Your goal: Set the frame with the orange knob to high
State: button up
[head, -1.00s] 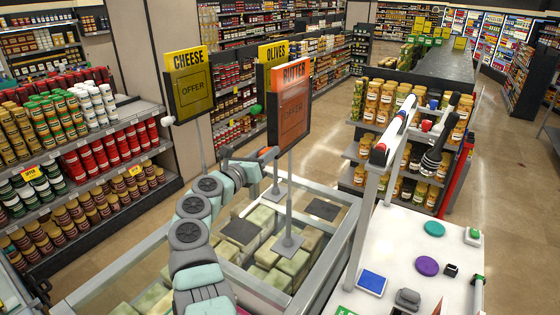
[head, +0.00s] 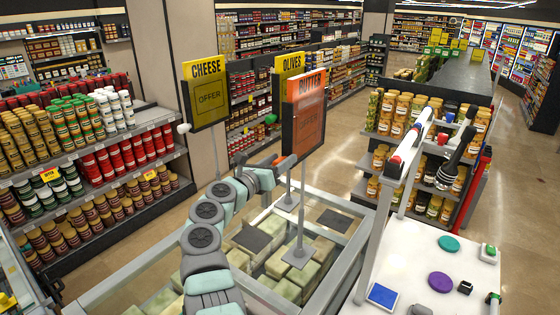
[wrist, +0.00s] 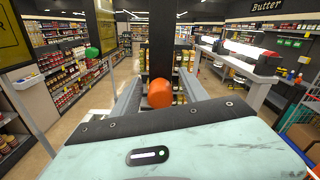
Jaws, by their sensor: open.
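The butter frame (head: 305,115) is a dark-edged panel with an orange header on a thin pole. In the wrist view its dark edge (wrist: 160,45) stands upright, with the orange knob (wrist: 160,95) in front. My gripper (head: 279,160) is at the lower left of this frame in the head view. In the wrist view my gripper (wrist: 159,86) is open, with one finger on each side of the knob and visible gaps.
The cheese frame (head: 207,95) with a white knob (head: 184,128) and the olives frame (head: 288,66) with a green knob (head: 271,119) stand nearby. A freezer (head: 345,270) lies below. A white table (head: 415,260) with small items is at the right.

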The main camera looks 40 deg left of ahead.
jog(key=shift+s+f, duration=0.1)
jog(key=shift+s, duration=0.1)
jog(key=s+b, duration=0.3)
jog(key=s, duration=0.7)
jog(key=shift+s, duration=0.2)
